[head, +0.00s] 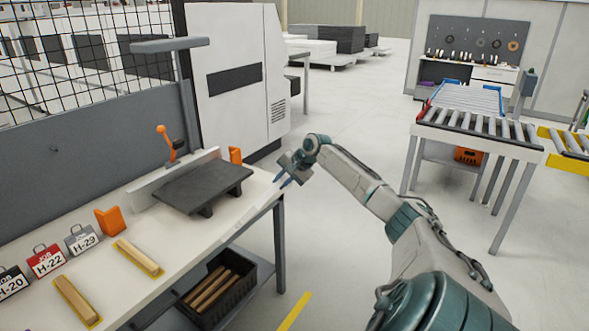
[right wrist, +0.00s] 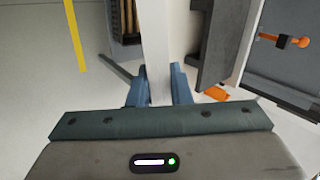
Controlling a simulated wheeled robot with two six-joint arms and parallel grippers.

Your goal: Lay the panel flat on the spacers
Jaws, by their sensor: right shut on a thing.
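My right gripper (head: 285,181) is past the right end of the bench, beside its near right corner. In the right wrist view its blue fingers (right wrist: 159,88) are shut on a thin white piece (right wrist: 157,45), seen edge-on; I cannot tell whether this is the panel. A dark flat slab (head: 205,184) sits raised on dark feet on the bench, left of and apart from the gripper; it also shows in the right wrist view (right wrist: 213,42). Two wooden strips, apparently the spacers, lie on yellow marks: one (head: 138,257) nearer the slab, one (head: 77,300) nearer me. My left gripper is not in view.
A pale fence (head: 150,189) and an orange-handled clamp (head: 168,145) stand behind the slab. Orange blocks (head: 110,221) and numbered tags (head: 82,240) line the bench's back. A crate (head: 222,288) of wooden strips is underneath. A roller conveyor (head: 475,122) stands right; floor between is clear.

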